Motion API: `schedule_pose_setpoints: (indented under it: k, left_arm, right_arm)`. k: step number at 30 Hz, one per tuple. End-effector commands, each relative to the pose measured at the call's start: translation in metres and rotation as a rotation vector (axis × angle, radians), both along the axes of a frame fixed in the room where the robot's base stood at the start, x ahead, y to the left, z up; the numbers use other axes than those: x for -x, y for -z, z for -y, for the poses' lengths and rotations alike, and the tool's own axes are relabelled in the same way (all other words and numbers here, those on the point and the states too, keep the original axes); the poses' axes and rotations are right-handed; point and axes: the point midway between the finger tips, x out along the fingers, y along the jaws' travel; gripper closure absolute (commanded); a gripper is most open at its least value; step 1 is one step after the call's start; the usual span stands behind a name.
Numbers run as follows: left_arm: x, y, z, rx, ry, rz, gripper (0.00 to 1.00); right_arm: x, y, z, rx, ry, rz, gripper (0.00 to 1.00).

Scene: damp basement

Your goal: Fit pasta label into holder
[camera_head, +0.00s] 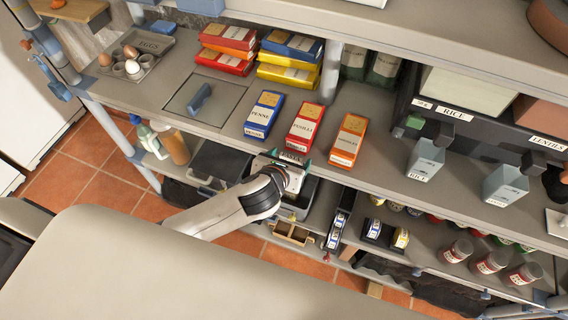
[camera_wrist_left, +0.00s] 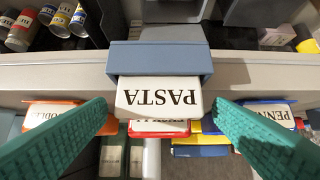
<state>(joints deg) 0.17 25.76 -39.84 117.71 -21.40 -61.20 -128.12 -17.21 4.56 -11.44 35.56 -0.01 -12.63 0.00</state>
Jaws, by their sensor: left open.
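The white PASTA label (camera_wrist_left: 158,98) sits with one edge in a blue-grey holder (camera_wrist_left: 160,60) on the shelf front, and the rest sticks out. In the wrist view its lettering is upside down. In the head view, the label (camera_head: 292,157) shows small at the shelf edge, and the holder is mostly hidden by my wrist. My left gripper (camera_wrist_left: 160,112) is open. Its teal fingers stand on either side of the label with clear gaps, touching neither label nor holder. It also shows in the head view (camera_head: 283,161). My right gripper is not in view.
Blue PENNE (camera_head: 263,115), red FUSILLI (camera_head: 304,126) and orange (camera_head: 347,139) boxes stand on the shelf just behind the label. More pasta boxes are stacked behind. An egg tray (camera_head: 136,62) is at the left. Several jars (camera_head: 490,262) and a wooden box (camera_head: 293,233) are below.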

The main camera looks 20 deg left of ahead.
Motion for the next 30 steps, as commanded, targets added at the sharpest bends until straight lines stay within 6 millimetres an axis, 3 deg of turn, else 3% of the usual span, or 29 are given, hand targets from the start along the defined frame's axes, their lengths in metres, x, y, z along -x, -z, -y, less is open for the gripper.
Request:
schedule_pose_setpoints:
  k: [16,21,30]
  left_arm:
    - [0.084,-0.056,-0.002,0.002,0.002,-0.002,0.25]
    - [0.097,-0.065,-0.003,0.001,0.002,-0.002,0.25]
    - [0.098,-0.065,-0.003,0.004,-0.003,-0.003,0.25]
  right_arm:
    - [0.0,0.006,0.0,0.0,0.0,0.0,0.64]
    - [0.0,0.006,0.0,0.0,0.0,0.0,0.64]
    - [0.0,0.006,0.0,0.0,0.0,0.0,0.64]
